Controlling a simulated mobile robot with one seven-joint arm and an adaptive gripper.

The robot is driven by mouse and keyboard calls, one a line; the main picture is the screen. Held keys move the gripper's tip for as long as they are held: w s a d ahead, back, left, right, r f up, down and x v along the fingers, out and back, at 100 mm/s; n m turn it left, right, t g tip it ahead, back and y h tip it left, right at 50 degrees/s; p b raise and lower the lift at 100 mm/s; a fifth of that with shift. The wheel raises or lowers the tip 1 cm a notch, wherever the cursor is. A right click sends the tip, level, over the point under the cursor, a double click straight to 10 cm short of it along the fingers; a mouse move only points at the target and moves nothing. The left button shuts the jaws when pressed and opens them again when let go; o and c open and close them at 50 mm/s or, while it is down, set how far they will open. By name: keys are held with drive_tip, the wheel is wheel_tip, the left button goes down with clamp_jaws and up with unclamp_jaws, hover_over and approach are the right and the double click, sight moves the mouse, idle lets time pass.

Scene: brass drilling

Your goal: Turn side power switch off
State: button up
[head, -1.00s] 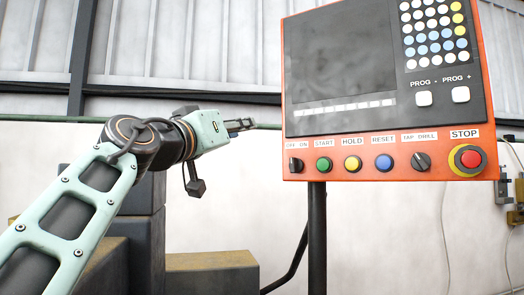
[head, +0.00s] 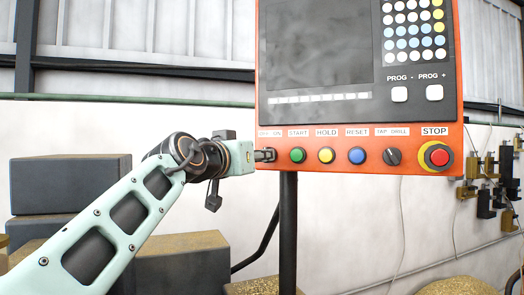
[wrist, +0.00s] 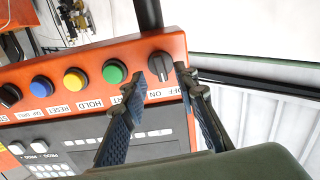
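The power switch (wrist: 160,66) is a black rotary knob labelled OFF ON, at the end of the button row on the orange control panel (head: 345,163). The wrist view shows it upside down. My gripper (wrist: 160,77) is open, with one dark finger on each side of the knob. The fingertips look close to it; I cannot tell whether they touch. In the head view my gripper (head: 266,155) is at the panel's lower left corner and mostly hides the knob. I cannot clearly read the knob's setting.
A green button (wrist: 115,71) sits right beside the knob, then yellow (head: 326,155) and blue (head: 357,155) buttons, a tap/drill knob (head: 392,156) and a red stop button (head: 438,156). A dark post (head: 288,230) carries the panel. Dark blocks (head: 68,184) stand at the left.

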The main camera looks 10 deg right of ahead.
drive_tip(key=x, duration=0.3)
drive_tip(key=shift+w+d+p, duration=0.1)
drive_tip(key=shift+w+p, duration=0.05)
drive_tip(key=shift+p, duration=0.2)
drive_tip(key=shift+c, duration=0.6)
clamp_jaws()
